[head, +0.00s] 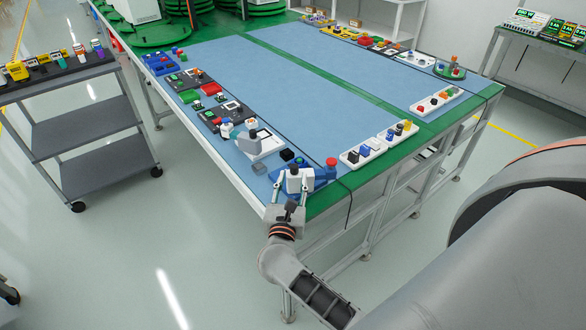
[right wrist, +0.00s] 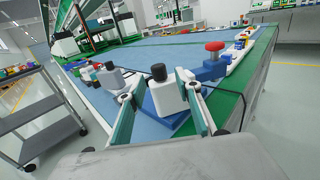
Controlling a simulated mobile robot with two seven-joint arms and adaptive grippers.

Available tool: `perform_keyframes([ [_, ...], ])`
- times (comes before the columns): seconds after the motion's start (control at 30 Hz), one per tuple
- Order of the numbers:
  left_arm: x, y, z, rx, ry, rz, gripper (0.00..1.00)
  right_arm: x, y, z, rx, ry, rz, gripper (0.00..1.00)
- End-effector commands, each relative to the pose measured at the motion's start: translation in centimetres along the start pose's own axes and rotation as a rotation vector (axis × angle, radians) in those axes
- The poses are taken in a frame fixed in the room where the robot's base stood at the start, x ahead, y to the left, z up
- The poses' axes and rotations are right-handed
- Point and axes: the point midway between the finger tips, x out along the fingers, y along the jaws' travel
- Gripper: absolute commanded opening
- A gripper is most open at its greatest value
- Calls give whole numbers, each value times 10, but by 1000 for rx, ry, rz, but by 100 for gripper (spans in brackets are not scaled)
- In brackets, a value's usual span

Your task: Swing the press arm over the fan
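A blue fixture with a red knob (head: 331,161) stands at the near corner of the blue table; I take its blue arm (right wrist: 210,72) to be the press arm. Its red knob (right wrist: 214,47) points up in the right wrist view. Beside it is a white block (right wrist: 168,97) with a black cap, over a blue base (right wrist: 168,125). My right gripper (head: 291,186) is open, with its fingers on either side of the white block; I cannot tell whether they touch it. I cannot pick out the fan for sure. My left gripper is not in view.
A white plate with a grey-white device (head: 250,141) stands left of the gripper. White trays of small parts (head: 362,156) lie to the right. The blue table middle (head: 300,90) is clear. A grey cart (head: 75,120) stands at the left.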

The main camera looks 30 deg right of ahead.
Motion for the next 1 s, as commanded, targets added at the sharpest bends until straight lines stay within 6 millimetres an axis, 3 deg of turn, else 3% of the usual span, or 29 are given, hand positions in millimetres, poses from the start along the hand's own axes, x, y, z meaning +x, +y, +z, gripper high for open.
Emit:
perform_keyframes([
  [0.3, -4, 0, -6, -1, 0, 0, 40, 43, 1, 1, -2, -2, 1, 34],
  [0.67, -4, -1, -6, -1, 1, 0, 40, 50, 0, 0, -1, -1, 1, 34],
  [0.7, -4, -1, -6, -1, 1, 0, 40, 50, 0, 0, -1, -1, 1, 31],
  [0.83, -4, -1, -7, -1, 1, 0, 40, 50, 0, 0, -1, -1, 1, 0],
  [1.0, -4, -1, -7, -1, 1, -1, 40, 50, 0, 0, -2, -1, 2, 0],
])
